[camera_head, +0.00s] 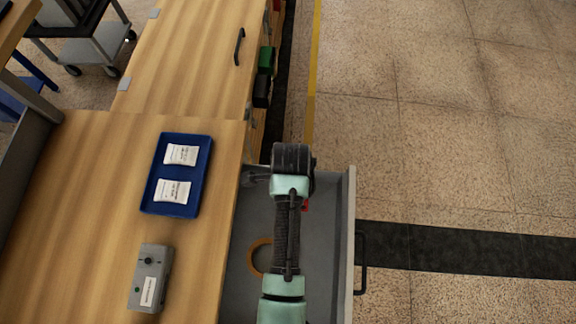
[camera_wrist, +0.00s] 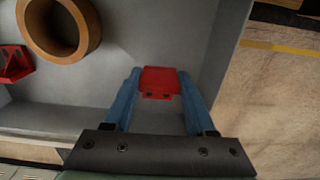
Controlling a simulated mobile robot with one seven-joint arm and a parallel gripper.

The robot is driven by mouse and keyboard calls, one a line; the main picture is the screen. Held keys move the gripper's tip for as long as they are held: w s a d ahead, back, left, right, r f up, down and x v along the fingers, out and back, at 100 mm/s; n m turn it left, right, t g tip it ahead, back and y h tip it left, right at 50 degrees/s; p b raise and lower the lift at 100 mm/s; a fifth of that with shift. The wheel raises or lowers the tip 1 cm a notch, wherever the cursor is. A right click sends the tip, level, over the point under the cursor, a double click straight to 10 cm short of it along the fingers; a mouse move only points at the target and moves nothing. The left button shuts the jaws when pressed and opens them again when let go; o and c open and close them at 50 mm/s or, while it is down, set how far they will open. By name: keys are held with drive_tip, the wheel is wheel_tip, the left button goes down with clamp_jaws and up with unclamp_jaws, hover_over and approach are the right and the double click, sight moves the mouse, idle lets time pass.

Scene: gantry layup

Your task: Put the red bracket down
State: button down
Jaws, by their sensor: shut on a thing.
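My gripper (camera_wrist: 160,80) has two blue fingers shut on a red bracket (camera_wrist: 160,84) in the wrist view. The bracket is over the inside of an open grey drawer (camera_wrist: 110,92), near a side wall. I cannot tell whether it touches the drawer floor. Another red bracket (camera_wrist: 15,64) lies in the drawer at the left edge of the wrist view. In the head view my arm hides the gripper, and only a small red patch (camera_head: 305,206) shows beside it; I cannot tell which bracket it is.
A brown-orange ring (camera_wrist: 60,30) lies in the drawer, also partly visible in the head view (camera_head: 257,256). On the wooden worktop (camera_head: 90,200) left of the drawer are a blue tray (camera_head: 178,184) with two white packets and a grey control box (camera_head: 151,272). Open floor lies right of the drawer.

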drive_tip(key=shift+f, duration=2.2)
drive_tip(key=shift+b, duration=0.3)
drive_tip(key=shift+f, duration=0.15)
drive_tip(key=shift+c, duration=1.1)
unclamp_jaws()
